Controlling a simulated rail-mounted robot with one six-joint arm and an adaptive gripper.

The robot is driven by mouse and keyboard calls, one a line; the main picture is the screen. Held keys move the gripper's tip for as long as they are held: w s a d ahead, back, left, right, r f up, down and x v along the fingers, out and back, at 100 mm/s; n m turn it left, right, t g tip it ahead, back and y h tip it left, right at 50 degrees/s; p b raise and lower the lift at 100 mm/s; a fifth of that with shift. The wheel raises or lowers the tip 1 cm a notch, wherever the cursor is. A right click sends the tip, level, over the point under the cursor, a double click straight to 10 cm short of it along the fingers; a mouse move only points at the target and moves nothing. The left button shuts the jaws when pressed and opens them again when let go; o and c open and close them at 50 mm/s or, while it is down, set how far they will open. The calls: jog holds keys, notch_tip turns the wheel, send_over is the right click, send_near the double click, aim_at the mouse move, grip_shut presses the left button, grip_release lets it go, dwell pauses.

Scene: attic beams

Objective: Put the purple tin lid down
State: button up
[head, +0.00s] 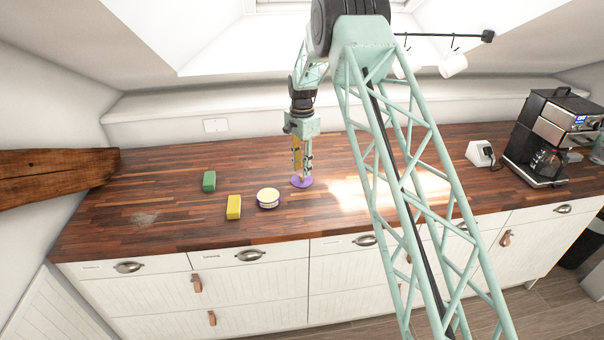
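The purple tin lid (296,184) is a flat purple disc in the head view, low at the wooden worktop near its middle. My gripper (302,172) points straight down, with its fingertips at the top of the lid and covering part of it. At this size I cannot tell whether the fingers are shut on the lid or apart, nor whether the lid touches the worktop. A round tin (268,199) with a pale top and a purplish side stands just left of the lid and apart from it.
A coffee machine (548,140) and a small white device (480,153) stand at the right. White mugs (453,65) hang from a rail. The worktop's far left is clear.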

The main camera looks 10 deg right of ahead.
notch_tip(320, 180, up, 8)
jog(key=shift+r, duration=0.25)
dwell(0.7)
jog(key=shift+r, duration=0.15)
